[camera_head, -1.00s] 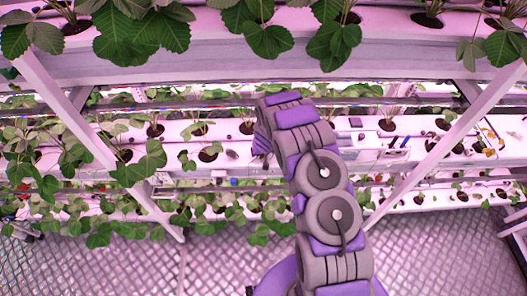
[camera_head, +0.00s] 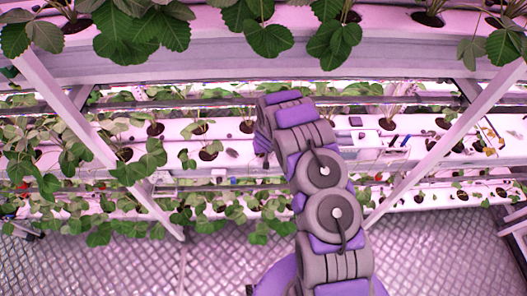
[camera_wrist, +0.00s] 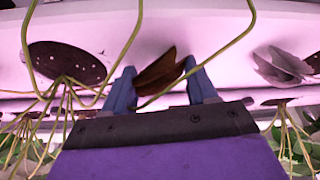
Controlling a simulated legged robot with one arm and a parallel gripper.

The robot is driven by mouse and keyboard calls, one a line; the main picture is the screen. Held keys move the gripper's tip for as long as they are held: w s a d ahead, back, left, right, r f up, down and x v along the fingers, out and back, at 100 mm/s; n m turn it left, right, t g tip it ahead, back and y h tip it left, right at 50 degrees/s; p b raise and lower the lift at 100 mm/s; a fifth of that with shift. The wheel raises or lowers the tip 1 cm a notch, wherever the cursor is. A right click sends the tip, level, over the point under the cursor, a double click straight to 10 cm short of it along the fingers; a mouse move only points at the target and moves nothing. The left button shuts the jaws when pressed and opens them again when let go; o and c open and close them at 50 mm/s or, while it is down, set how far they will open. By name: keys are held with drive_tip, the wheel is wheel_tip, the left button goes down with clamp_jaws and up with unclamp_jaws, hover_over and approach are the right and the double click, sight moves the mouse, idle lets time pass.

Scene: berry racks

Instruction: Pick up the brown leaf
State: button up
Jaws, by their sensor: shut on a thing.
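The brown leaf (camera_wrist: 160,72) is a small, dark, folded piece between my fingertips in the wrist view. My gripper (camera_wrist: 161,88) has two blue fingers, one on each side of the leaf, and is shut on it. The leaf is close in front of the pale rack surface; whether it still touches the rack cannot be told. In the head view my arm covers the leaf and most of the gripper.
Thin green stems (camera_wrist: 250,25) arch close around my gripper. A dark planting hole (camera_wrist: 68,62) lies to the left and a grey crumpled leaf (camera_wrist: 280,66) to the right. In the head view, an upper planted rack (camera_head: 200,65) crosses above my arm, with slanted posts either side.

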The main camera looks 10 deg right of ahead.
drive_tip(key=shift+r, duration=0.15)
drive_tip(key=shift+r+b, duration=0.5)
drive_tip(key=shift+r, duration=1.2)
drive_tip(key=shift+s+d, duration=0.1)
drive_tip(key=shift+s, duration=0.1)
drive_tip(key=shift+s, duration=0.15)
drive_tip(key=shift+s+r+b, duration=0.1)
drive_tip(key=shift+s+b, duration=0.5)
drive_tip(key=shift+s, duration=0.15)
drive_tip(key=s+r+b, duration=0.1)
drive_tip(key=s+b, duration=0.4)
drive_tip(key=s, duration=0.9)
